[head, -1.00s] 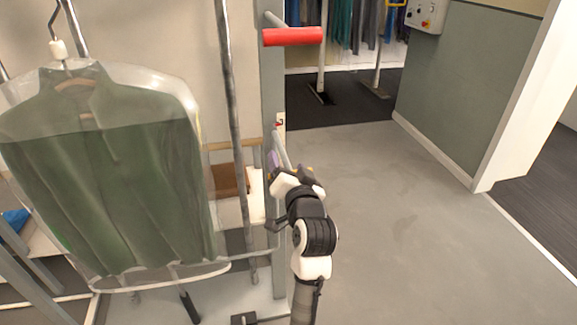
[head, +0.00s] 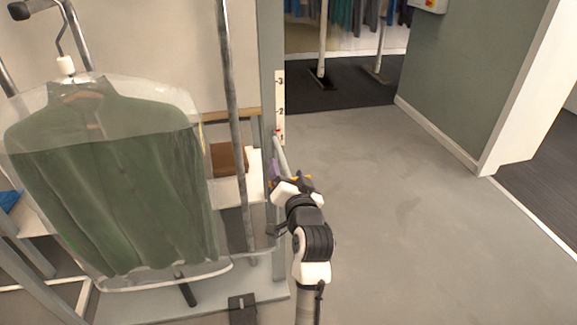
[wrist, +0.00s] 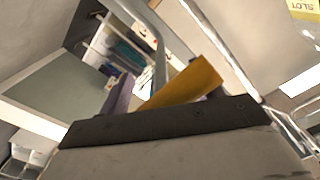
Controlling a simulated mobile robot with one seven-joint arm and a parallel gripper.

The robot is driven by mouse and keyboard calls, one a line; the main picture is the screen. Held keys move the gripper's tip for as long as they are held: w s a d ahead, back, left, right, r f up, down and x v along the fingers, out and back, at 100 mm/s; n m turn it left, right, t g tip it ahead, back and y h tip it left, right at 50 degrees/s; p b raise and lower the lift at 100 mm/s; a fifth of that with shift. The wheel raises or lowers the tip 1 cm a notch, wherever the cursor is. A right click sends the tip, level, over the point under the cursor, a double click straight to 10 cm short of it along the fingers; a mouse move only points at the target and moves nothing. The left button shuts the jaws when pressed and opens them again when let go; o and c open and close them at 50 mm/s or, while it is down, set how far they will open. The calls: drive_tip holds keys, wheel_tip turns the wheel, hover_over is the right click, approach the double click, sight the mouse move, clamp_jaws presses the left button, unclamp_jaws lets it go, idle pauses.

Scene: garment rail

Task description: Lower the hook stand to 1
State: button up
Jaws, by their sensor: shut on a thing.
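The hook stand's grey post (head: 268,60) rises in the head view, with a white scale (head: 280,92) marked 3, 2 and 1 from top down. A small red mark (head: 277,130) sits at the scale's lower end, at or just above the 1. A pale lever bar (head: 281,152) runs down from there to my gripper (head: 287,180). My gripper is shut on this bar, which also shows in the wrist view (wrist: 161,68) between a purple finger and a yellow finger. The exact grip is partly hidden.
A green garment (head: 115,180) in a clear cover hangs at left, beside a slanted metal pole (head: 233,110). A brown box (head: 229,158) lies on a shelf behind. Grey floor (head: 380,200) is open to the right, bounded by a green wall (head: 450,80).

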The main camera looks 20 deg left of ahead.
drive_tip(key=shift+f+b, duration=0.85)
drive_tip(key=shift+f, duration=1.2)
drive_tip(key=o, duration=1.2)
drive_tip(key=shift+s, duration=0.15)
